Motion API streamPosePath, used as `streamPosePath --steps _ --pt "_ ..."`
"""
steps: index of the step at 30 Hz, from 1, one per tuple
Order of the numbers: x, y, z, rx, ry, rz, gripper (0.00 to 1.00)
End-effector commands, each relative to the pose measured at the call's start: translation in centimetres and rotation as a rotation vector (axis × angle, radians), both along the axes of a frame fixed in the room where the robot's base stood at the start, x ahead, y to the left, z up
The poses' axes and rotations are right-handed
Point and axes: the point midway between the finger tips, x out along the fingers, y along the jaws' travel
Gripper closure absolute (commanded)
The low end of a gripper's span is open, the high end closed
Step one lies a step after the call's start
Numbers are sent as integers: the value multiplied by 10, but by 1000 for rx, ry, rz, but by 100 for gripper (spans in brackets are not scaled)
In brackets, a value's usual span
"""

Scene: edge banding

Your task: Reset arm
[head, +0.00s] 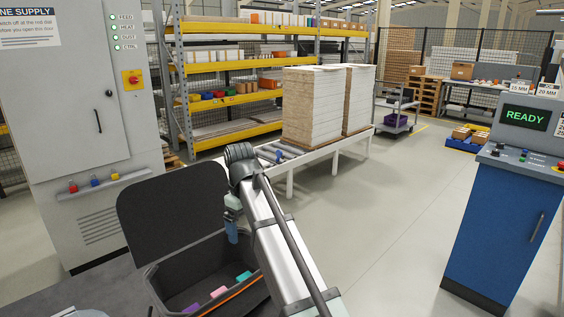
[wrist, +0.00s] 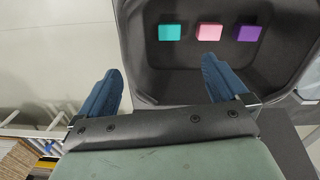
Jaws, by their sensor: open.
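My gripper (head: 232,233) hangs over the open dark bin in the head view, pointing down. In the wrist view its two blue fingers (wrist: 165,88) are spread wide apart with nothing between them. In the head view, my arm hides the right part of the bin.
The dark bin (head: 170,283) has its lid (head: 172,208) raised. Teal (wrist: 171,33), pink (wrist: 209,31) and purple (wrist: 247,33) blocks lie inside. A grey supply cabinet (head: 60,120) stands left, a blue console (head: 503,225) reading READY right. Stacked boards (head: 313,105) stand behind on rollers.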

Motion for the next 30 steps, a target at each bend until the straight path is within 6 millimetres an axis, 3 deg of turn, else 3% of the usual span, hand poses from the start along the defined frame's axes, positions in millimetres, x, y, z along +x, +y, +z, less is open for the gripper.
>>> streamPosePath --steps 5,8,15,21,27,30 --pt "27 -27 6 -43 22 261 0" --pt "50 -52 -4 -58 37 403 0" --pt "126 -146 -84 -53 22 575 0" --pt "170 -232 -161 -42 -16 613 0" --pt "195 -321 -241 -41 -54 638 0" --pt "195 -360 -283 -43 -64 640 0"
